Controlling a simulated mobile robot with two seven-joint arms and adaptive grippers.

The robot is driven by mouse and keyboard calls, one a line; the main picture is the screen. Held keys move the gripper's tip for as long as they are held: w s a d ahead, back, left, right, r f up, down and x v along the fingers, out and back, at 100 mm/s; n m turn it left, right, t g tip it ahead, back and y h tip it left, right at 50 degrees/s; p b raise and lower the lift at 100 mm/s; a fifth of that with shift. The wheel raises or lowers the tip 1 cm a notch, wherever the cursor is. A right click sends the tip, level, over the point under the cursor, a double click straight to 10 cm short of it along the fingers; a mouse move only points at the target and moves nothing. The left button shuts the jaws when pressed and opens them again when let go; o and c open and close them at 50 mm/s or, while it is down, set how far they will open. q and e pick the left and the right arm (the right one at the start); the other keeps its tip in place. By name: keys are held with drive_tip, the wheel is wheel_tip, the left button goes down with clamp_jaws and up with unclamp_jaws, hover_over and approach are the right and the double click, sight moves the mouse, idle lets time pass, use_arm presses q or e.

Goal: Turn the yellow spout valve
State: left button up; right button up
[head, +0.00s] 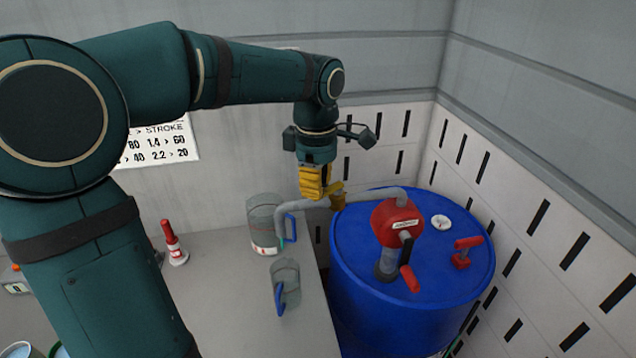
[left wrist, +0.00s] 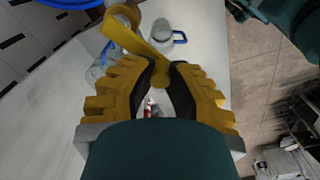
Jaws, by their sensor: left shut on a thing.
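The yellow spout valve (head: 338,196) sits on the grey spout (head: 290,212), which runs left from the red pump (head: 398,222) on the blue drum (head: 350,262). My left gripper (head: 320,192) points down onto the valve from above and is shut on it. In the left wrist view the valve (left wrist: 128,38) reaches up and left from between the fingertips (left wrist: 166,70). The fingers hide part of the valve in the head view. My right gripper is not in view.
A large clear jug (head: 264,226) with a blue handle stands by the spout's end. A smaller clear jug (head: 287,280) stands in front on the grey table (head: 225,320). A red-and-white bottle (head: 174,245) stands at left. A red bung (head: 464,250) is on the drum.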

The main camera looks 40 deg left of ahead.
use_arm(q)
drive_tip(key=shift+w+a, duration=0.1)
drive_tip(key=shift+a, duration=0.05)
drive_tip(key=shift+w+a+p, duration=0.2)
drive_tip(key=shift+a+p, duration=0.1)
drive_tip(key=shift+a, duration=0.2)
drive_tip(key=shift+w+a, duration=0.2)
drive_tip(key=shift+a, duration=0.15)
drive_tip(key=o, duration=1.7)
drive_tip(key=shift+r+p, duration=0.1)
drive_tip(key=shift+p, duration=0.25)
